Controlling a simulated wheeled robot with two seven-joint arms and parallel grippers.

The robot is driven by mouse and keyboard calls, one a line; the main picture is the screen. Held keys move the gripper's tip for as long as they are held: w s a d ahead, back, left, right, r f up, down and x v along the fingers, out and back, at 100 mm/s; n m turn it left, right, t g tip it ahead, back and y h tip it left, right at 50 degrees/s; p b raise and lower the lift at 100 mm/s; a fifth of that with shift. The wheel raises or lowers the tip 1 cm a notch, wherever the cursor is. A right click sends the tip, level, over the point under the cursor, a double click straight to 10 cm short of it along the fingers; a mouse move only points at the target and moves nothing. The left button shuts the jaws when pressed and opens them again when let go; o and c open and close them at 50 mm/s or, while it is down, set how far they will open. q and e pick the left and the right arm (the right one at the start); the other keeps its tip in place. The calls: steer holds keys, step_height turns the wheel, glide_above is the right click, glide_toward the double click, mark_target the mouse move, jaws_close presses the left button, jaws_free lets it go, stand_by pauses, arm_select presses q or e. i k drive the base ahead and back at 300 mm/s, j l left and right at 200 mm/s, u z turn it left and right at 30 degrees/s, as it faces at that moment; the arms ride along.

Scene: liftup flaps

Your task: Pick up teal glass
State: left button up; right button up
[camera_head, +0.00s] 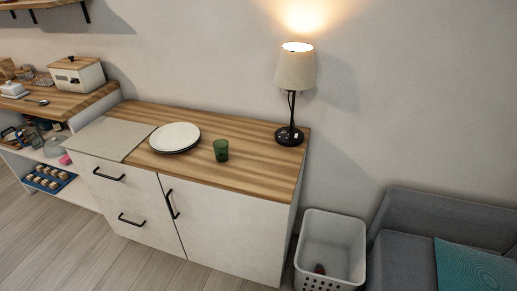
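A small teal-green glass (221,150) stands upright on the wooden top of a white cabinet (235,230). It is just right of the stacked white plates (175,136), with a small gap between them. Neither of my grippers shows in the head view.
A lit table lamp (295,72) stands at the back right of the cabinet top. A pale mat (110,138) covers its left end. A white basket (331,243) and a grey sofa (440,222) are at right. Shelves with several items (62,160) are at left. The wooden floor in front is clear.

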mark_target(221, 146)
steer(key=i+j+z, duration=0.15)
steer(key=j+z, duration=0.5)
steer(key=z, duration=0.2)
steer(key=i+j+z, duration=0.1)
steer(key=j+z, duration=0.3)
